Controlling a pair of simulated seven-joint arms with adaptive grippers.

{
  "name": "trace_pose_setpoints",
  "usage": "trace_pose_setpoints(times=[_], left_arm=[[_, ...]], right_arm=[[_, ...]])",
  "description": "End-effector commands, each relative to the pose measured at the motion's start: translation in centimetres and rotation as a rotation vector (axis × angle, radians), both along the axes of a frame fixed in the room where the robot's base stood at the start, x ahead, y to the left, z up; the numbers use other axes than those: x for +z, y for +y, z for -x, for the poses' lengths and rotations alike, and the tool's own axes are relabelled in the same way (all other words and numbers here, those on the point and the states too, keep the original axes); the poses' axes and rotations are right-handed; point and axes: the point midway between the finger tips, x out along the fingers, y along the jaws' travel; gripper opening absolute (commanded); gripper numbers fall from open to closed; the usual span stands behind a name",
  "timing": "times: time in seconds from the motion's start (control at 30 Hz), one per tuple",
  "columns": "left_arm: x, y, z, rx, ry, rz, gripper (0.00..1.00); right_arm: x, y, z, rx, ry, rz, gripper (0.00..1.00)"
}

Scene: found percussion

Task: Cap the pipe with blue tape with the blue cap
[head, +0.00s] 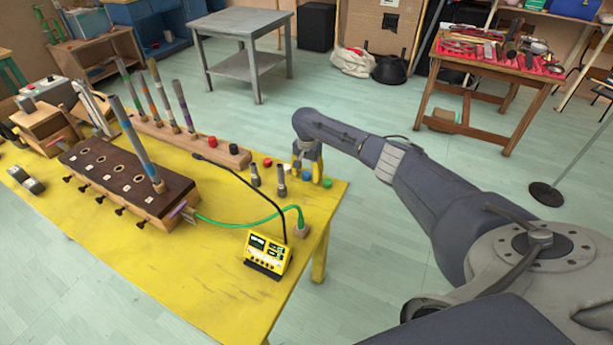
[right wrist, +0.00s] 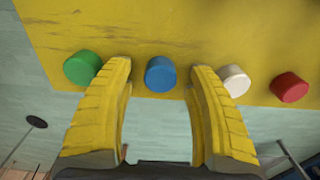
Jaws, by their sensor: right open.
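The blue cap (head: 305,174) lies near the right end of the yellow table. In the right wrist view the blue cap (right wrist: 160,74) shows between the fingertips of my right gripper (right wrist: 162,78), which is open with a gap on each side. In the head view my right gripper (head: 308,158) points down over the row of caps. A tall pipe with bluish tape (head: 142,145) stands tilted on the dark-topped wooden box (head: 92,165). My left gripper is out of view.
A green cap (right wrist: 82,68), a white cap (right wrist: 234,81) and a red cap (right wrist: 289,87) lie beside the blue one. Two short grey metal pieces (head: 281,182) stand nearby.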

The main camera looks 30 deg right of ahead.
Motion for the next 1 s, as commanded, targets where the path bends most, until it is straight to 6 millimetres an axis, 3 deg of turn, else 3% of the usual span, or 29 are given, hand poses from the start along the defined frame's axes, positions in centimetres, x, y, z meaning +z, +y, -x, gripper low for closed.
trace_pose_setpoints(times=[0.27, 0.63, 1.0], left_arm=[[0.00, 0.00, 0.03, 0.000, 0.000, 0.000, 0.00], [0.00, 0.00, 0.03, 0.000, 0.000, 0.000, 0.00], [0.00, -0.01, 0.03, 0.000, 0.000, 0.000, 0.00]], right_arm=[[-0.09, -0.02, 0.00, 0.000, 0.000, 0.000, 0.57], [-0.06, -0.03, -0.01, 0.000, 0.000, 0.000, 0.16], [-0.01, -0.04, 0.00, 0.000, 0.000, 0.000, 0.16]])
